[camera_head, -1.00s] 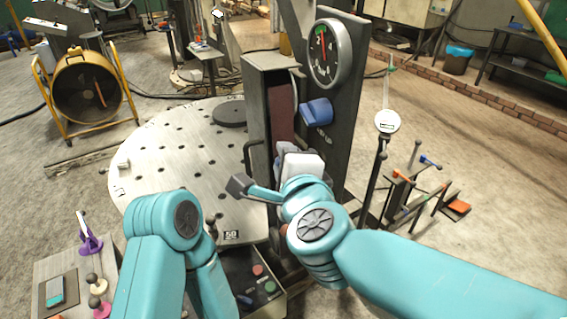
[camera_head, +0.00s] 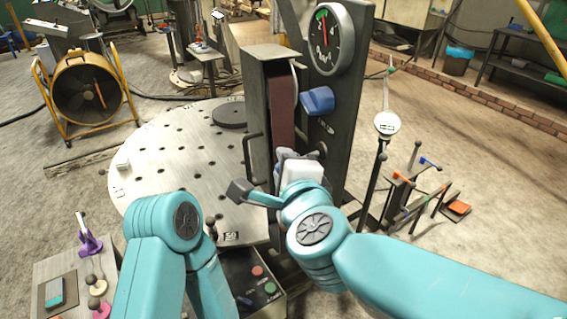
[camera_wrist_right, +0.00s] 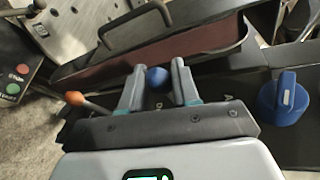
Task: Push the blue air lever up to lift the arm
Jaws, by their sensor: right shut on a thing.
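The lever's small blue ball (camera_wrist_right: 157,76) shows between the fingertips of my right gripper (camera_wrist_right: 158,82) in the wrist view. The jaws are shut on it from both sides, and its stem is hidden. In the head view my right gripper (camera_head: 301,168) is low in front of the belt unit, and the ball is hidden there. A larger blue knob (camera_head: 318,101) sits on the dark panel below the gauge; it also shows at the right of the wrist view (camera_wrist_right: 284,97). My left arm is folded at the lower left, with its gripper out of sight.
The round gauge (camera_head: 331,39) tops the dark panel, beside the belt (camera_head: 281,110). A round perforated table (camera_head: 165,165) lies left of it. A button box (camera_head: 252,277) is below. Stands with a white disc (camera_head: 387,124) and small levers are on the right.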

